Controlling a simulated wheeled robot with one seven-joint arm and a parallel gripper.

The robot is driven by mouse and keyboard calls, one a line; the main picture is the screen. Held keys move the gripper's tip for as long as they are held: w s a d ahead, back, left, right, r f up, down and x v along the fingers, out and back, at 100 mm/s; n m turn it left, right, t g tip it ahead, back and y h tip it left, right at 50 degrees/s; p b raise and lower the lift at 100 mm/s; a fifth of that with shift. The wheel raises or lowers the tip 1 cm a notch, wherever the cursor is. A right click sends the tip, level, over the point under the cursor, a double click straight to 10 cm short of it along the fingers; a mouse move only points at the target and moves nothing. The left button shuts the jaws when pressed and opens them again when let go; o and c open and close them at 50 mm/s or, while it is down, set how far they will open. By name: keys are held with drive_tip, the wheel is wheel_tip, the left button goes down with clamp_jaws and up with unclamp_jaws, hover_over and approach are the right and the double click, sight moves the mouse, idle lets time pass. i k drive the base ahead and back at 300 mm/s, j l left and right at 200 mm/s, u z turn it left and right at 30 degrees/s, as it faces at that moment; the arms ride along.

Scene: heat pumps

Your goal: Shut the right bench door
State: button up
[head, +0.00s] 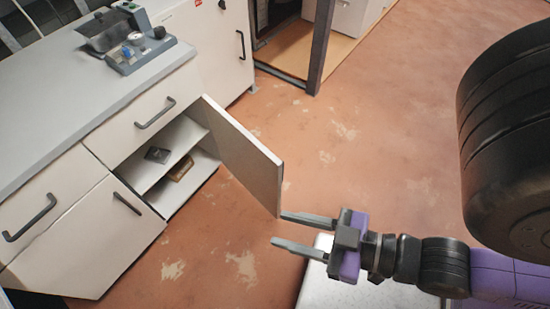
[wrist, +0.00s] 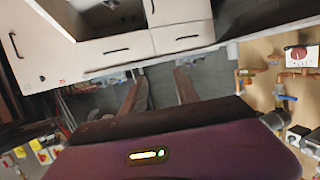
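The right bench door (head: 247,158) stands wide open, swung out from the white bench over the floor. Its front face and handle are turned away from the head view. The fingers also show in the wrist view (wrist: 160,78); I cannot tell the bench door there.
The left bench door (head: 114,208) is shut, and the drawers (head: 145,123) above are closed. A grey device (head: 133,44) sits on the benchtop. A dark post (head: 320,48) stands behind the open door. Red-brown floor (head: 370,140) is clear right of the door.

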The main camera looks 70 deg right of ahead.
sight(259, 171)
drive_tip(key=k+l, duration=1.65)
drive_tip(key=l, duration=0.15)
drive_tip(key=i+u, duration=0.3)
drive_tip(key=i+l+u, duration=0.1)
drive_tip(key=i+u, duration=0.2)
